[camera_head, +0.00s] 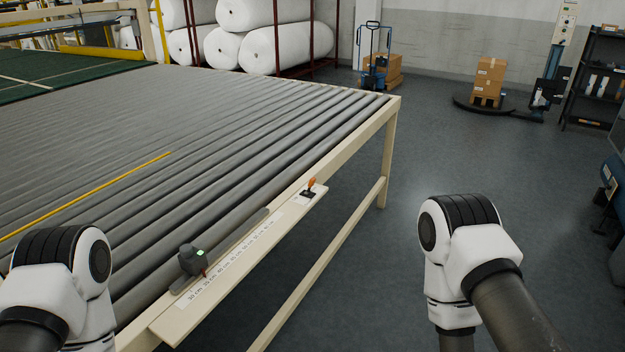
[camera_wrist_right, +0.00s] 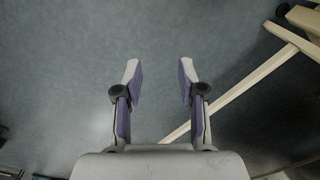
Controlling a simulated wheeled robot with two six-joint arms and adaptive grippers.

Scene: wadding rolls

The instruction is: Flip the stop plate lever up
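The lever (camera_head: 311,183) has an orange knob and a small dark base. It sits at the far end of the cream side rail (camera_head: 250,268) of the roller table. Its exact tilt is too small to tell. My right gripper (camera_wrist_right: 160,75) shows in the right wrist view, open and empty above the grey floor. In the head view my right arm is right of the table, apart from the lever, and its gripper is out of the picture. My left arm is at the lower left, and its gripper is not in view.
A dark stop block (camera_head: 192,260) with a green display stands on the rail beside a printed scale (camera_head: 235,262). Grey rollers (camera_head: 180,150) fill the table. A cream table leg (camera_head: 388,160) and lower crossbar (camera_head: 325,262) border open floor (camera_head: 400,300) on the right.

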